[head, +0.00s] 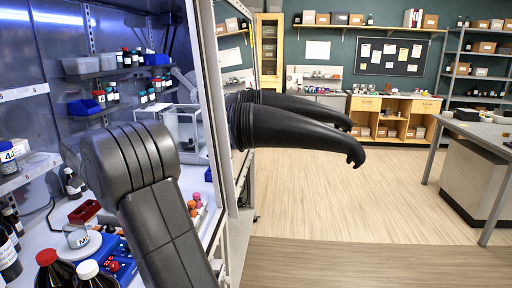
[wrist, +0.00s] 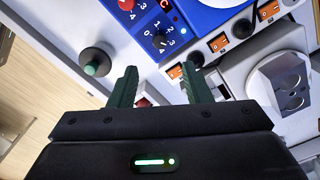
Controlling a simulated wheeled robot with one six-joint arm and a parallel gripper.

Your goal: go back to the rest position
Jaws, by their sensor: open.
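My gripper (wrist: 160,72) shows in the wrist view with its two dark green fingers apart and nothing between them. It is above a bench with a blue panel (wrist: 190,14) carrying numbered dials. In the head view my grey arm reaches into the lit cabinet at left, and my gripper cannot be made out there. The blue panel with red knobs (head: 113,266) shows low in the cabinet beside my arm.
Two black gloves (head: 300,138) stick out from the cabinet's side into the room. Capped bottles (head: 50,272) stand close at bottom left. A red tray (head: 84,211) and small orange and pink-topped items (head: 193,206) flank my arm. The wooden floor (head: 350,215) at right is clear.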

